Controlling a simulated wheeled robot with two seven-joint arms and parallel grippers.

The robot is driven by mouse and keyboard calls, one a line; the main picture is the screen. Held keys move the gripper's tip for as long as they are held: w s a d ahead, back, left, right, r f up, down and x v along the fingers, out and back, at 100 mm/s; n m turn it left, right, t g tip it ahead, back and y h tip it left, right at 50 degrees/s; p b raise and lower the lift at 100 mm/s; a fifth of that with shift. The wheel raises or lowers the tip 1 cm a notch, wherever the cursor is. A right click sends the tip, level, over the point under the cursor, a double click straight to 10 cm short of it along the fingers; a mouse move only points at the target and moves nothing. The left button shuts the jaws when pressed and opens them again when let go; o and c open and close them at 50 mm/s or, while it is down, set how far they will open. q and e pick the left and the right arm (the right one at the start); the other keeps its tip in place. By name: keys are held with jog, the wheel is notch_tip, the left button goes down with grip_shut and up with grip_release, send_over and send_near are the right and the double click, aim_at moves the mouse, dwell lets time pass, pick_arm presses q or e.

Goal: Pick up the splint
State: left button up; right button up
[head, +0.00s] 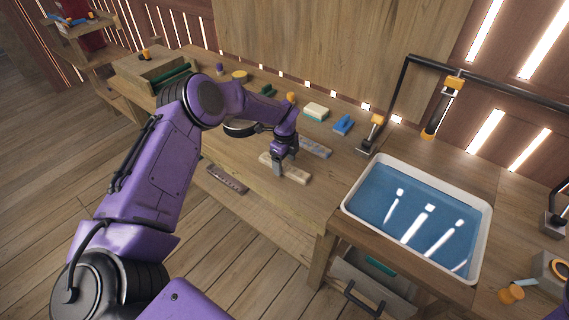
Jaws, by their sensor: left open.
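A pale wooden bar, which looks like the splint (297,176), lies flat near the front edge of the workbench (330,185). My left gripper (284,168) points down at it from above. Its fingers are open and are at the bar, one in front of it and one by its far side. I cannot tell whether they touch it. The gripper hides part of the bar's middle. My right gripper is not in view.
A greyish bar (316,148) lies just behind the splint. A blue brush-like block (344,125) and a pale sponge-like block (316,111) lie farther back. A white-rimmed tray (486,235) of blue liquid stands to the right. A dark bar (228,179) lies lower, at the bench front.

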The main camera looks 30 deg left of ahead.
pick_arm(q)
jog(key=shift+f, duration=0.25)
jog(key=shift+s, duration=0.2)
jog(key=c, duration=1.2)
